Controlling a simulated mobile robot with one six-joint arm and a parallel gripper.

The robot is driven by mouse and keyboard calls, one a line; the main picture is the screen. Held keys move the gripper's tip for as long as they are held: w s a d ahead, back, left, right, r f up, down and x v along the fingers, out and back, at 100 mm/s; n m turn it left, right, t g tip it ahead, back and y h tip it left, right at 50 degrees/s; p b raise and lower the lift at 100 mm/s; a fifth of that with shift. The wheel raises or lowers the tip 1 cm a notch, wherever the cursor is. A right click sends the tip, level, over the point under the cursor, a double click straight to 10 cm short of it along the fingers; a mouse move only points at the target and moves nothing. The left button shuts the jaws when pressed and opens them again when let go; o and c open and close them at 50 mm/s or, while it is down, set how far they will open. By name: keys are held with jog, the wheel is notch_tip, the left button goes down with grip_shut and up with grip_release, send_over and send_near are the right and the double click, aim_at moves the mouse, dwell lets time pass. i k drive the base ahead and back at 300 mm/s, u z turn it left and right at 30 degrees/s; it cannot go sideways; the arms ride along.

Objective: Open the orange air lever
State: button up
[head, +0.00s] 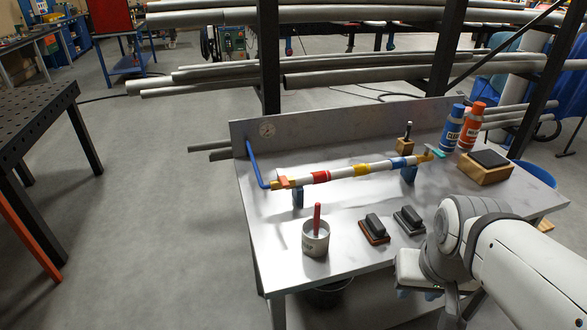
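The orange air lever (283,181) is small and sits on a brass fitting at the left end of a horizontal pipe (340,171) on the grey bench. A blue bent tube (255,165) joins that end. The pipe has red, yellow and blue bands and rests on blue supports. At this size the lever's exact angle is hard to read. My gripper (418,294) is at the lower right, by the bench's front edge, well apart from the lever. My own arm partly hides it, and its finger opening is not clear.
A teal lever (436,152) is at the pipe's right end. A grey cup (315,238) with a red handle and two brush-like blocks (375,228) stand in front of the pipe. Blue (453,128) and orange (472,127) bottles stand at the back right.

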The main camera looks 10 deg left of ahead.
aim_at(282, 179)
jog(key=k, duration=0.9)
jog(key=u, duration=0.3)
jog(key=i, duration=1.5)
